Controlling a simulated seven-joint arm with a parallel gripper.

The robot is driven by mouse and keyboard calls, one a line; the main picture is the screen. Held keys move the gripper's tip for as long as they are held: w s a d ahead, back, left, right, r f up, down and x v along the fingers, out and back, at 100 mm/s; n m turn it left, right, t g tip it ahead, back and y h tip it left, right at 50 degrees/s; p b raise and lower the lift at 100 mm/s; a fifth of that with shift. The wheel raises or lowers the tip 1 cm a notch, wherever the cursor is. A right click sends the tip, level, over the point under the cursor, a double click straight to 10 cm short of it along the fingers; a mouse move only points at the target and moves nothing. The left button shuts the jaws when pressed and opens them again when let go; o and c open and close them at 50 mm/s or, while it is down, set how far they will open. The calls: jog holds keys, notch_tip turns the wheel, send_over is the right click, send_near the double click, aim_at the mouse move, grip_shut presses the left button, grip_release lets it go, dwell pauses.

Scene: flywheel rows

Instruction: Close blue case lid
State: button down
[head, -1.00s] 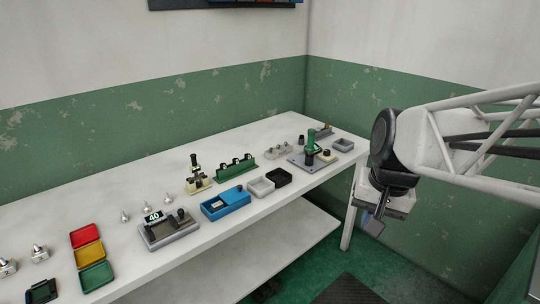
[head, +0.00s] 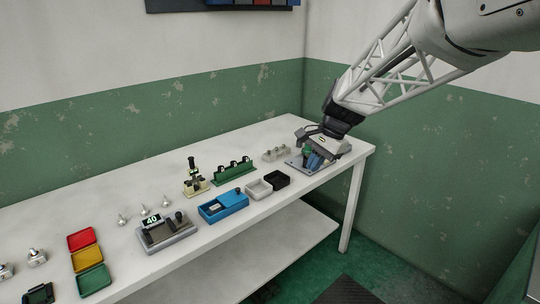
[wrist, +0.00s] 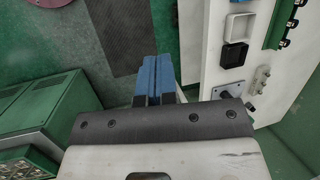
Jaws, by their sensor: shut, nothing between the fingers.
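The blue case (head: 222,206) sits near the front edge of the white table. Its left part is open from above and a pale item shows inside. Its right part is a flat blue surface with a small dark knob, which looks like the lid (head: 237,196). My gripper (head: 314,163) is at the right end of the table, over the grey plate with the green fixture, well right of the case. Its blue fingers (wrist: 153,80) are together and empty in the wrist view. The case does not show in the wrist view.
A white tray (head: 259,188) and a black tray (head: 277,179) stand between the case and my gripper. A green rack (head: 234,171) and a microscope-like stand (head: 194,178) are behind the case. A grey device reading 40 (head: 167,233) stands to its left.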

aim_at(229, 201)
jog(key=w+a+f+m+y, duration=0.1)
jog(key=w+a+f, duration=0.3)
jog(key=w, duration=0.4)
jog(key=w+a+f+m+g+y, duration=0.1)
jog(key=w+a+f+m, duration=0.2)
jog(key=w, duration=0.5)
jog(key=w+a+f+m+g+y, duration=0.1)
jog(key=w+a+f+m, duration=0.1)
jog(key=w+a+f, duration=0.3)
jog(key=w+f, duration=0.2)
jog(key=w, duration=0.1)
jog(key=shift+w+a, duration=0.15)
jog(key=shift+a, duration=0.25)
jog(key=shift+f, duration=0.1)
jog(key=x, duration=0.9)
jog(key=shift+a+f, duration=0.15)
jog(key=shift+a, duration=0.2)
jog(key=shift+s+a+f, duration=0.1)
jog(key=shift+s+a, duration=0.15)
jog(key=shift+a, duration=0.25)
jog(key=shift+s+a+f, duration=0.15)
jog(key=shift+s+a, duration=0.1)
jog(key=shift+a, duration=0.3)
jog(key=shift+s+a+f, duration=0.1)
jog(key=shift+s+a, duration=0.05)
jog(key=shift+a, duration=0.3)
jog(key=shift+s+a+f, duration=0.15)
jog(key=shift+a, duration=0.3)
jog(key=s+a, duration=0.5)
jog(key=shift+s+a, duration=0.35)
